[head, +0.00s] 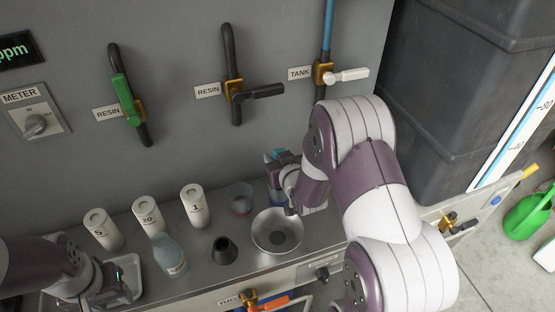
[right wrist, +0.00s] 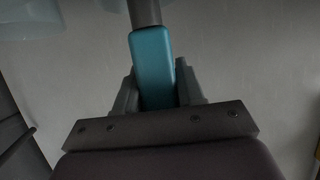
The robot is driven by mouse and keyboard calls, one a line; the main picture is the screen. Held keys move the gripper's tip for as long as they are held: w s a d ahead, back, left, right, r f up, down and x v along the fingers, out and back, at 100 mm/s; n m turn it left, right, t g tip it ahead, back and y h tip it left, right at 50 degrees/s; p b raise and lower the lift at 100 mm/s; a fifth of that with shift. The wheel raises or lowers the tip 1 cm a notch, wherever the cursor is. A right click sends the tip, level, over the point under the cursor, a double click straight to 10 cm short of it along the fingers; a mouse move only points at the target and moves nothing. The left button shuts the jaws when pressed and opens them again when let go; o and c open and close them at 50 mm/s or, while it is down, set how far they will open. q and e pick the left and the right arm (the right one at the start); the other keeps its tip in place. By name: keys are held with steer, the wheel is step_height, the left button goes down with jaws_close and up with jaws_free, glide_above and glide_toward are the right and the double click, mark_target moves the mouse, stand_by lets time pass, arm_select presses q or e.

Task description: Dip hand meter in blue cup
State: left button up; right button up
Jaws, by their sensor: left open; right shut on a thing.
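The hand meter (right wrist: 153,65) is a teal block with a grey stem, held between the jaws of my right gripper (right wrist: 155,95) in the right wrist view. In the head view, my right gripper (head: 277,160) is over the back of the counter, with a bit of teal at its jaws. A bluish cup (head: 274,196) stands just below it, mostly hidden by the gripper and wrist. I cannot tell whether the meter's tip is inside the cup. My left gripper (head: 118,286) is open and empty at the lower left, over a tray.
A clear cup with reddish contents (head: 241,204) and a metal bowl (head: 264,240) stand close to the bluish cup. A black cone (head: 224,250), a squeeze bottle (head: 169,256) and white labelled containers (head: 147,214) stand to the left. Valves line the wall behind.

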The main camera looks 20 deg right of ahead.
step_height(320, 180, up, 8)
steer(key=p, duration=0.5)
steer(key=shift+f, duration=0.15)
stand_by(0.6)
